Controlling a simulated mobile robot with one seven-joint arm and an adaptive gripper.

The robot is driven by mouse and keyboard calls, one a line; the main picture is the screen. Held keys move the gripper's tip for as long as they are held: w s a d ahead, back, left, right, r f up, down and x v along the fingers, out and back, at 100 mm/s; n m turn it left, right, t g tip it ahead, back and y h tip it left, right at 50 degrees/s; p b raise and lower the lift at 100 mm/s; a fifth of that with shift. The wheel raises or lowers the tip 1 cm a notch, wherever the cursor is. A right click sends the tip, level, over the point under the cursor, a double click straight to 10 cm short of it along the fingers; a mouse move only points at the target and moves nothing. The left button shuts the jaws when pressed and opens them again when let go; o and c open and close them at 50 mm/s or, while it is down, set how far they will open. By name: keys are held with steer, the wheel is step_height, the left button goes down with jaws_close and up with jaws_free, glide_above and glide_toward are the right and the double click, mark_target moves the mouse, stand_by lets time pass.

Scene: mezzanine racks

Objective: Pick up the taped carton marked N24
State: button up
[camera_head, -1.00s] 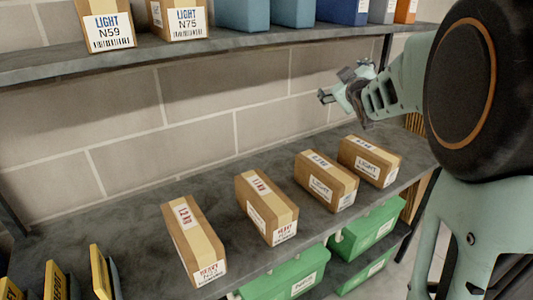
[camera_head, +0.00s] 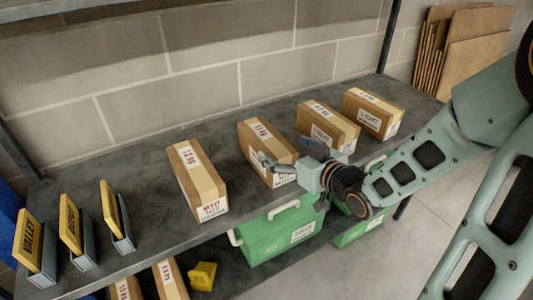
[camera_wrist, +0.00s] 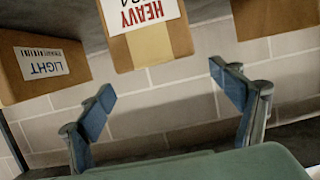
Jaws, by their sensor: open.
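Four taped brown cartons lie in a row on the grey shelf (camera_head: 150,215). The second from the left (camera_head: 258,132) has a red-lettered label, partly hidden by my gripper (camera_head: 284,154) in the head view. In the wrist view this carton (camera_wrist: 160,45) appears upside down, with a label reading HEAVY and ending in 24; the rest is cut off. My gripper (camera_wrist: 162,80) is open and empty, its two fingers apart in front of the carton's label end. I see no contact.
A HEAVY carton (camera_head: 190,170) lies to the left; LIGHT cartons (camera_head: 330,122) (camera_head: 375,108) lie to the right. Yellow-fronted holders (camera_head: 72,225) stand at the shelf's left. Green bins (camera_head: 280,232), a yellow item (camera_head: 203,276) and more cartons sit below. A block wall stands behind.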

mark_target(265, 135)
steer(key=b+x, duration=0.1)
steer(key=x, duration=0.3)
steer(key=shift+w+a+f, duration=0.1)
steer(key=shift+a+f, duration=0.05)
steer(key=shift+f, duration=0.05)
steer(key=shift+r+b+x, duration=0.1)
steer(key=shift+b+x, duration=0.25)
steer(key=shift+x, duration=1.15)
steer(key=shift+r+b+x, duration=0.15)
steer(key=shift+b+x, duration=0.2)
steer(key=shift+x, duration=1.15)
steer(key=shift+w, duration=0.1)
steer(key=shift+c, duration=0.4)
steer(key=c, duration=2)
steer(key=shift+r, duration=0.15)
steer(key=shift+c, duration=0.6)
steer(key=shift+w+r, duration=0.1)
